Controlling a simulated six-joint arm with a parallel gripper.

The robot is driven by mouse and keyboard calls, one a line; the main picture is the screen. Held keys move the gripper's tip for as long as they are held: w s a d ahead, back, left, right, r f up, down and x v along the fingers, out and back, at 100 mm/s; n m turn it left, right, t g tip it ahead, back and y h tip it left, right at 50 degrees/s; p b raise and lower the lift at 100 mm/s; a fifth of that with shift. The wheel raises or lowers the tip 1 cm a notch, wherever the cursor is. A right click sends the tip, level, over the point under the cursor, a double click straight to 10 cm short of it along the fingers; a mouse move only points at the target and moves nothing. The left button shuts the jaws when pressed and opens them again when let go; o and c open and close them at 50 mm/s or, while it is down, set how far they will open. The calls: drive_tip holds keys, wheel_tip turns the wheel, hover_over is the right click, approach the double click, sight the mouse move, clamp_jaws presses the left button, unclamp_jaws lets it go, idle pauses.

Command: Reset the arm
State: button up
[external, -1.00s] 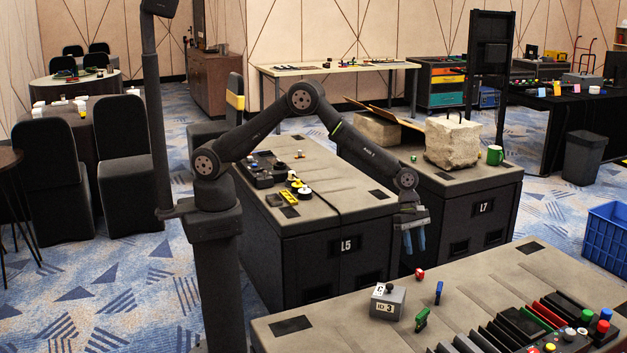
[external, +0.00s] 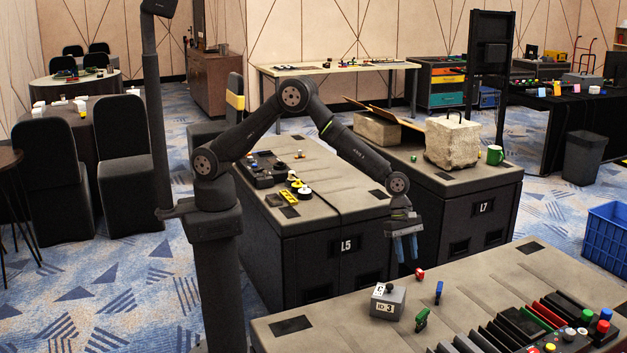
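My gripper (external: 405,246) hangs at the end of my arm with its blue fingers pointing down. It is in the air in front of the dark L5 cabinet (external: 346,244), beyond the far edge of the near workbench (external: 330,312). I see no object held in it. The fingers look a little apart, but they are small and I cannot tell how far. My arm bends up at the elbow and then down to the right.
On the near bench stand a grey ID 3 box (external: 388,302), a green piece (external: 422,318), a blue piece (external: 439,292) and a red piece (external: 420,274). The L7 cabinet (external: 483,208) carries a stone block (external: 452,143) and a green mug (external: 495,155).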

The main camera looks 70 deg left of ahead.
drive_tip(key=s+d+r, duration=0.1)
drive_tip(key=s+r, duration=0.2)
drive_tip(key=s, duration=0.2)
drive_tip(key=w+a, duration=0.6)
drive_tip(key=a, duration=0.6)
drive_tip(key=w+a, duration=0.6)
drive_tip(key=a, duration=2.9)
drive_tip(key=shift+s+a, duration=0.3)
drive_tip(key=shift+a, duration=0.05)
drive_tip(key=d, duration=2.1)
drive_tip(key=shift+w, duration=0.45)
drive_tip(key=shift+f, duration=0.1)
